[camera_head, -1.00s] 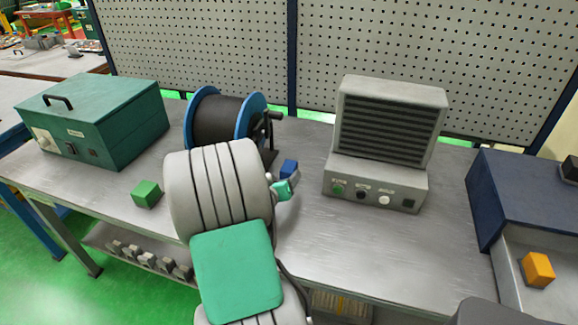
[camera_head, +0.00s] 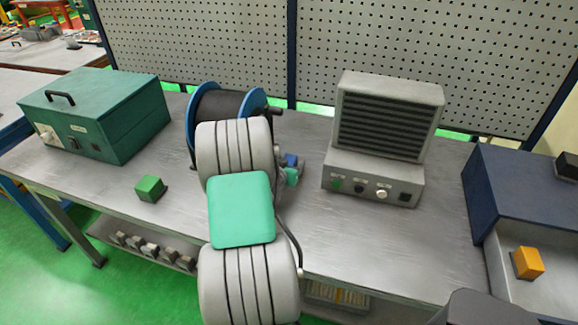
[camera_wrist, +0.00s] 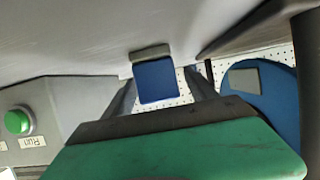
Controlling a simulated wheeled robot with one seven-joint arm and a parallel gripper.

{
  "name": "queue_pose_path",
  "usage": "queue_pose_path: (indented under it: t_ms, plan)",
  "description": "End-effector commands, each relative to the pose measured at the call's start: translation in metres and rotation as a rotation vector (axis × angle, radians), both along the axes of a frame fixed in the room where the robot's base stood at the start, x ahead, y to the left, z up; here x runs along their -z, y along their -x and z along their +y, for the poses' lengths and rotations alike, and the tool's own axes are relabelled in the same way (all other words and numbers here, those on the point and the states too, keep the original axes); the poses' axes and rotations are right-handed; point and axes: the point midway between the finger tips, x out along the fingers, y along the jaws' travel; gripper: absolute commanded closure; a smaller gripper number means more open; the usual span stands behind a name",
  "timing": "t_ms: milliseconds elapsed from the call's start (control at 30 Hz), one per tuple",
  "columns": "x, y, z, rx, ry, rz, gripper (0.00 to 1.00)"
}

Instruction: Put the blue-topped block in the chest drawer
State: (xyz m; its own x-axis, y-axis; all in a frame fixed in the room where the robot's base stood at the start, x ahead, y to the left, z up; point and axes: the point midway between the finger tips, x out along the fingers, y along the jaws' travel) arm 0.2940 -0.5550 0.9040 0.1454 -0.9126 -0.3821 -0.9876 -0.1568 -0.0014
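The blue-topped block (camera_head: 291,160) stands on the bench, right of the reel and left of the grey heater-like unit. In the wrist view the block (camera_wrist: 156,82) has a blue face and a grey base, and lies between my two fingertips. My gripper (camera_wrist: 160,80) looks open, one finger on each side, with a small gap at the right finger; contact at the left finger is unclear. In the head view my arm and gripper (camera_head: 289,172) partly hide the block. The navy chest (camera_head: 525,195) is at the right, its grey drawer (camera_head: 497,278) pulled out.
An orange-topped block (camera_head: 528,262) sits in the drawer. A green block (camera_head: 150,188) and a green case (camera_head: 92,115) are at the left. The blue-flanged reel (camera_head: 203,103) stands behind my arm. The grey unit (camera_head: 372,187) stands between block and chest. The front bench strip is clear.

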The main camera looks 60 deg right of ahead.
Motion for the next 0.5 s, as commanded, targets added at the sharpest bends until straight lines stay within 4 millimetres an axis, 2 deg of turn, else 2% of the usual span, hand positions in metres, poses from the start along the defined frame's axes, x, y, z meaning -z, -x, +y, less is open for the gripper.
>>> queue_pose_path:
  t_ms: [67, 500]
  plan:
    - [0.0001, 0.0, 0.0002, 0.0, 0.0, 0.0, 0.39]
    - [0.0, 0.0003, 0.0004, 0.001, 0.0, 0.001, 0.75]
